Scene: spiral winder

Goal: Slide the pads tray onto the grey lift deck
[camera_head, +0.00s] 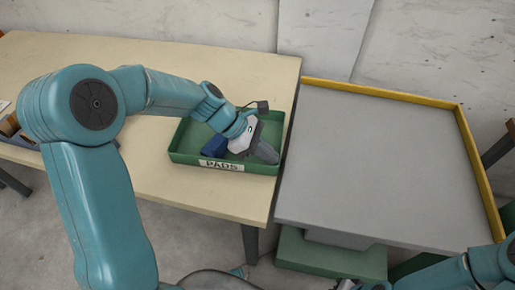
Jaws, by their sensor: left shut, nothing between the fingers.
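The green pads tray (190,157), with a "PADS" label on its front wall, sits at the right end of the pale table, close to the edge. A blue object (214,146) lies inside it, partly hidden by my gripper. My left gripper (268,155) reaches in over the tray, shut and empty, its fingertips near the tray's right side. I cannot tell whether they touch the wall. The grey lift deck (380,165) is to the right of the table, bare, across a narrow gap.
A yellow rim (385,90) runs along the deck's back and right sides; its left side has none. The pale table (100,60) is mostly clear. A box with items (14,130) stands at the far left. A concrete wall is behind.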

